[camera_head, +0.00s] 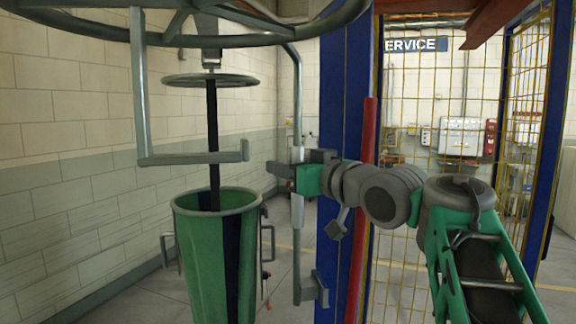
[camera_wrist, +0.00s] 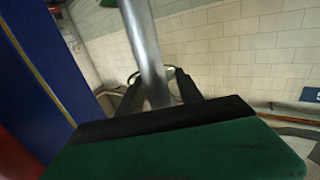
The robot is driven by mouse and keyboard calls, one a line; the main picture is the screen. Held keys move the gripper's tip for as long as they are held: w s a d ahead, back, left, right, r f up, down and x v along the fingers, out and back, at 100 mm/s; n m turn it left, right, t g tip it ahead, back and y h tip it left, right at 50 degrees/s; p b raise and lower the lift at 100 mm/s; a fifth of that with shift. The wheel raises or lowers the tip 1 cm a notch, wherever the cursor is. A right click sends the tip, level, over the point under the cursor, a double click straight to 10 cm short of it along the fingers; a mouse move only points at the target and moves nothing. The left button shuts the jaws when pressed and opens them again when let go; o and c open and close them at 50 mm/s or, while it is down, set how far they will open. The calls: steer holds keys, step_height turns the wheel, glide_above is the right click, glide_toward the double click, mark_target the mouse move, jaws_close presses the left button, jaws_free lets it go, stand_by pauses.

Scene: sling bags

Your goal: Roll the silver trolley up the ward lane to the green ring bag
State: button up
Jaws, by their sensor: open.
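A tall green bag (camera_head: 215,245) with a round rim and a dark stripe hangs on the left in the head view. A black strap (camera_head: 213,130) rises from it through a flat green ring (camera_head: 211,80) to a small grey fitting. A silver upright bar (camera_head: 298,115) with a hooked foot hangs right of the bag; I cannot tell whether it belongs to the silver trolley. My gripper (camera_head: 284,174) is at this bar. In the wrist view my gripper (camera_wrist: 158,86) is open, its dark fingers on either side of the silver bar (camera_wrist: 143,40). Contact is unclear.
A round overhead frame (camera_head: 110,37) with a bent grey bar (camera_head: 142,100) hangs close at upper left. A blue post (camera_head: 345,90), a red pole (camera_head: 362,200) and a yellow mesh fence (camera_head: 410,260) stand right of the silver bar. A block wall (camera_head: 60,140) bounds the left.

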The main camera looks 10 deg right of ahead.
steer(key=shift+c, duration=0.5)
jaws_close()
stand_by(0.8)
